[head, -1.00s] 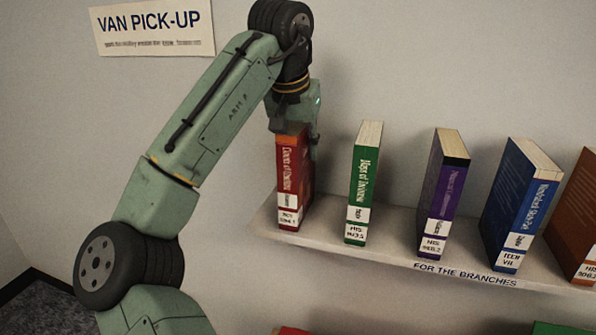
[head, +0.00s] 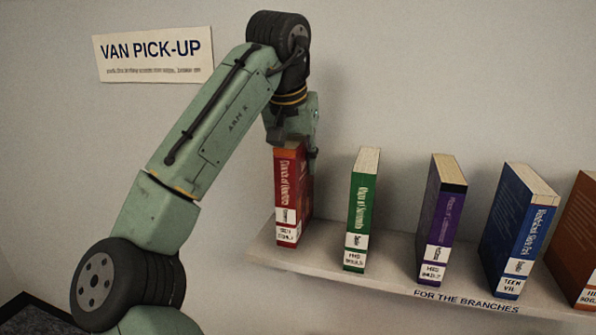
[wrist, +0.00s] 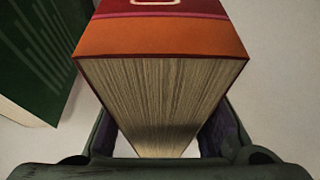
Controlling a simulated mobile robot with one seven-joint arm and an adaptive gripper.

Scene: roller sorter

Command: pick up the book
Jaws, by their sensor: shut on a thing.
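The book is the red one with an orange band (head: 290,190), at the left end of the row in the head view. My gripper (head: 297,146) holds it by its top from above, and it stands upright. Its bottom seems slightly above the shelf (head: 325,270). In the wrist view, the book's page edges (wrist: 165,95) lie between my two fingers (wrist: 165,140). The fingertips are partly hidden behind the book.
To the right stand a green book (head: 361,205), a purple book (head: 440,215), a blue book (head: 517,235) and a brown book (head: 578,240), with gaps between them. A "VAN PICK-UP" sign (head: 153,55) hangs on the wall at upper left.

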